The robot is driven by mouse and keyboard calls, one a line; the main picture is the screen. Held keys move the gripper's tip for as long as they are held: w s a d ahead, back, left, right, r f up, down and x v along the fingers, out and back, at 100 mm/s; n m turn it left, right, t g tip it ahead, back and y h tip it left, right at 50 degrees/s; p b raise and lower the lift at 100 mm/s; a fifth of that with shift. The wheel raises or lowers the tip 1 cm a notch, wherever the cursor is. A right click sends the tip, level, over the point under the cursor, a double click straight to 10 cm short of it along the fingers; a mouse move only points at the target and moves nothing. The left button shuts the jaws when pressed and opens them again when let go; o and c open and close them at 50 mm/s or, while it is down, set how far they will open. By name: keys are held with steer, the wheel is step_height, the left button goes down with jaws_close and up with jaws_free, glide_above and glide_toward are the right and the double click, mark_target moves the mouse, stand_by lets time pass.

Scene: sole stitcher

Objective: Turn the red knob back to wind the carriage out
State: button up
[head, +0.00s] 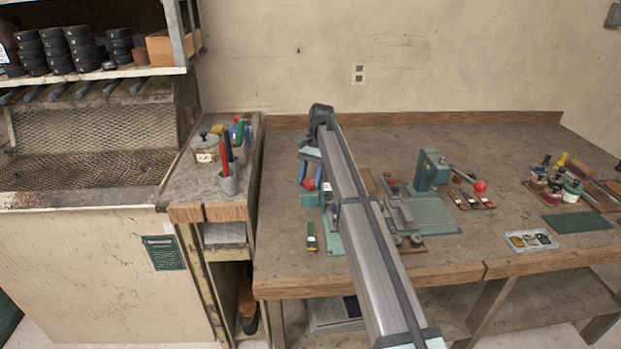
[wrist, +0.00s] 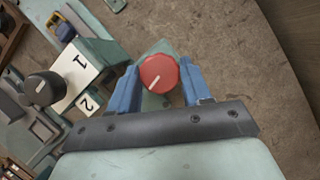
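The red knob (wrist: 158,74) is round and has a white pointer line that runs toward its lower left in the wrist view. It also shows in the head view (head: 309,184), at the left end of the green machine base (head: 334,243). My gripper (wrist: 160,70) has its two blue fingers on opposite sides of the knob, and they appear to touch its rim. The gripper also shows in the head view (head: 310,173), pointing down. A black knob (wrist: 43,88) with a white mark sits left of plates numbered 1 and 2 in the wrist view. My arm hides much of the machine, and I cannot make out the carriage.
A green upright machine (head: 432,170) and a red ball-ended lever (head: 480,187) stand right of my arm. A small green and yellow item (head: 311,237) lies near the left front. Jars (head: 573,187) and a tray (head: 530,240) are farther right. The bench's left front is mostly clear.

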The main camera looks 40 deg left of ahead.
steer(key=o, duration=0.4)
steer(key=shift+w+a+r, duration=0.2)
steer(key=shift+w+r, duration=0.2)
steer(key=shift+r, duration=0.1)
steer(key=w+a, duration=0.2)
steer(key=w, duration=0.9)
steer(key=shift+w+a, duration=0.2)
steer(key=shift+a, duration=0.1)
